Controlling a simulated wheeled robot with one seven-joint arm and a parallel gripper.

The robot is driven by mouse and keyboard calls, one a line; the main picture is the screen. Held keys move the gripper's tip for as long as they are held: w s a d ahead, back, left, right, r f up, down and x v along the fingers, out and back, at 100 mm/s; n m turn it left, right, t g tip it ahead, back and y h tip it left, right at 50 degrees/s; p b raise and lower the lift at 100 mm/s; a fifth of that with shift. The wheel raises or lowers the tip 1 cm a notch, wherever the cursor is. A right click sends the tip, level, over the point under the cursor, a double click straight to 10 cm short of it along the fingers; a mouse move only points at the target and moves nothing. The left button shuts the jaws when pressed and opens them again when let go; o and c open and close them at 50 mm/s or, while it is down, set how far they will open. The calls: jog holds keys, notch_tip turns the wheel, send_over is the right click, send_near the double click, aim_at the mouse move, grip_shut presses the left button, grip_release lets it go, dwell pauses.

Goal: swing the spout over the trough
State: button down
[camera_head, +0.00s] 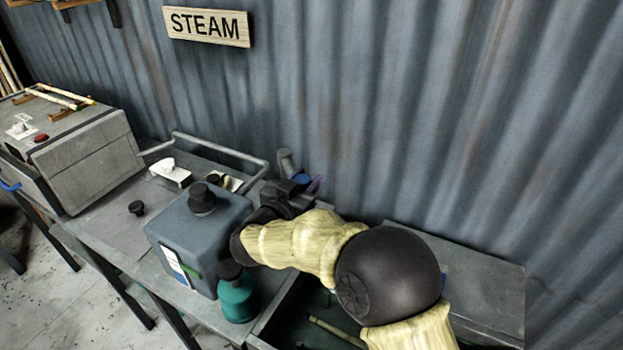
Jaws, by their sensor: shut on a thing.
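My gripper (291,188) is dark and sits at the end of my bent arm, behind the blue-grey tank. It is shut on a small grey piece with purple-blue parts, likely the spout (286,161), which shows just past the jaws. Most of that piece and the fingertips are hidden. The trough (268,322) is the dark open basin at the lower middle, with a grey rim. My arm crosses over it and hides much of it. I cannot tell whether the spout's outlet lies over the trough.
A blue-grey tank (183,229) and a teal bottle (237,297) with a black cap stand close left of my arm. A grey pipe (222,150) runs behind the tank from the grey box (89,163). A cane (337,332) lies low in the trough. The corrugated wall is close behind.

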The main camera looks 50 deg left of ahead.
jog(key=shift+r, duration=0.1)
jog(key=c, duration=0.9)
grip_release()
jog(key=shift+c, duration=0.2)
jog(key=b+v, duration=0.5)
jog(key=v, duration=1.2)
jog(key=shift+s+b, duration=0.2)
jog(key=shift+b, duration=0.2)
jog(key=shift+d, duration=0.1)
